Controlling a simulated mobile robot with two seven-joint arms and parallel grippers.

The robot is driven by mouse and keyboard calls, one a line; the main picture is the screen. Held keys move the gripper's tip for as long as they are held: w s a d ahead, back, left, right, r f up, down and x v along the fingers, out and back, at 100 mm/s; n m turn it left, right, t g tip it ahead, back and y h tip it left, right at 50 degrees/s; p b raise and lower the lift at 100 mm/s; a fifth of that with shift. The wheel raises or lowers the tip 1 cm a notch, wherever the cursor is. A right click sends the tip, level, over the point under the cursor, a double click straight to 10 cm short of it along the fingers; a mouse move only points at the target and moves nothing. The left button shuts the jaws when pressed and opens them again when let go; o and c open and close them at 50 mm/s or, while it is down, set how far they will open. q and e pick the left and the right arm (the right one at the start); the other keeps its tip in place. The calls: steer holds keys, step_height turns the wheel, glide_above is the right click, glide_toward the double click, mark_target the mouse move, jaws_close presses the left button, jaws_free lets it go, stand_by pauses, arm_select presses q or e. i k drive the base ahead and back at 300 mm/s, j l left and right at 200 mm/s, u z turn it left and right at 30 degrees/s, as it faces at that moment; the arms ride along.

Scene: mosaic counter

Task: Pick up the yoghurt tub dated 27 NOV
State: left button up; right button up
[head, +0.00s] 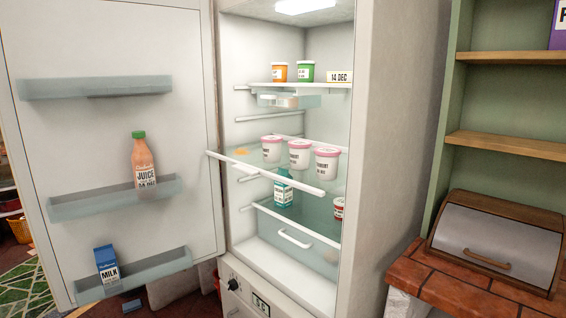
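Several tubs stand in the open fridge. Three have pink lids and sit in a row on the middle glass shelf: a left tub (271,149), a middle tub (299,154) and a right tub (327,163). Their labels are too small for me to read a date. An orange tub (279,71) and a green tub (306,71) stand on the top shelf, their print also unreadable. A pale item at the right of that shelf reads 14 DEC (339,77). Neither of my grippers is in view.
The fridge door (110,50) stands open to the left, with a juice bottle (143,160) and a milk carton (107,267) in its racks. A teal carton (283,190) stands below the tubs. A bread bin (495,240) is on the brick counter at right.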

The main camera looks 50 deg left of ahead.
mark_target(271, 145)
steer(key=k+j, duration=0.1)
steer(key=j, duration=1.05)
steer(key=k+j, duration=0.15)
steer(key=j, duration=0.4)
steer(key=k+j, duration=0.1)
steer(key=j, duration=0.45)
steer(key=k+j, duration=0.1)
steer(key=j, duration=0.45)
